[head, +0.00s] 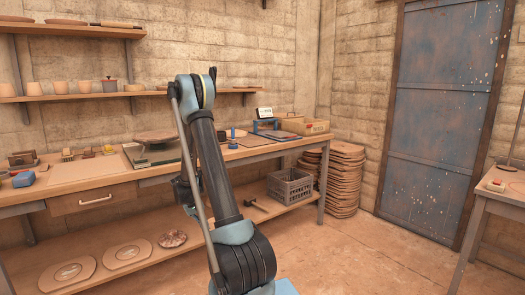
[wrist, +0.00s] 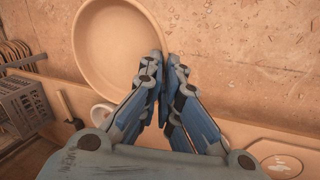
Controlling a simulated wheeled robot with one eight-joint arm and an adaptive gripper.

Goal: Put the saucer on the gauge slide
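In the wrist view the saucer (wrist: 118,42), a round shallow tan dish, is large and close, with the floor behind it. My gripper (wrist: 165,62) has its two blue fingers brought close together at the saucer's right rim, and the rim runs between the fingertips. In the head view my arm hides the fingertips and the saucer. A blue-framed device (head: 276,134) with a small white display (head: 264,113) stands at the right of the bench; it looks like the gauge, but its slide cannot be made out clearly.
The wooden bench (head: 92,190) carries a green-based stand (head: 152,155) and small tools. A grey crate (head: 290,187) stands on its lower shelf, with round moulds (head: 68,272) at left. The floor in front is clear.

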